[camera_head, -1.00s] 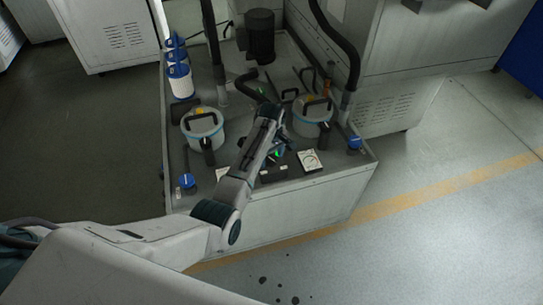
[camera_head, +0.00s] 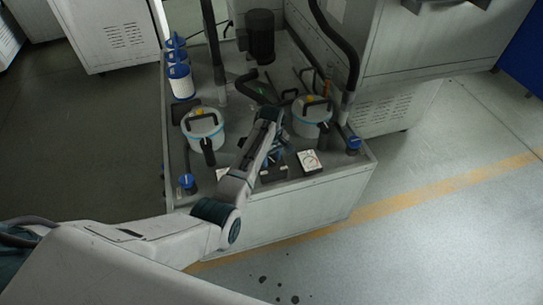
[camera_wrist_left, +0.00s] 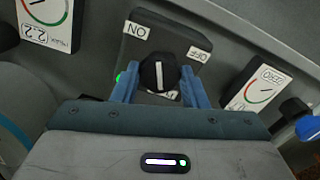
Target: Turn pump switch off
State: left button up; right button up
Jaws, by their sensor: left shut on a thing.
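The pump switch is a black round knob (camera_wrist_left: 158,72) with a white pointer line, on a dark box (camera_wrist_left: 135,55). An ON label (camera_wrist_left: 135,33) is at its upper left and an OFF label (camera_wrist_left: 199,54) at its upper right, both upside down. The white line stands nearly upright in the picture. A third label below is mostly hidden. My left gripper (camera_wrist_left: 159,88) has its blue fingers on both sides of the knob, shut on it. In the head view my left gripper (camera_head: 279,154) reaches down at the unit's front edge, partly hidden by its arm. My right gripper is not in view.
A green lamp (camera_wrist_left: 117,78) glows left of the fingers. A gauge (camera_head: 310,160) sits right of the switch. Two lidded canisters (camera_head: 204,130) (camera_head: 311,118) with black handles stand behind. Blue valve knobs (camera_head: 187,181) (camera_head: 353,143) flank the top. Black hoses rise at the back.

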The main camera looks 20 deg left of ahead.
aim_at(271, 160)
pick_arm(q)
jog(key=shift+r+m+p, duration=0.25)
jog(key=shift+m+p, duration=0.8)
jog(key=shift+m, duration=0.05)
jog(key=m+p, duration=0.2)
jog(key=shift+m, duration=0.4)
jog(key=m+p, duration=0.1)
jog(key=m, duration=0.2)
jog(key=shift+a+f+p, duration=0.1)
jog(key=shift+p, duration=0.25)
jog(key=shift+f+m+p, duration=0.1)
jog(key=shift+m+p, duration=0.35)
jog(key=shift+m, duration=1.05)
jog(key=o, duration=1)
jog(key=shift+c, duration=0.2)
notch_tip(271, 160, up, 11)
jog(key=shift+b, duration=0.35)
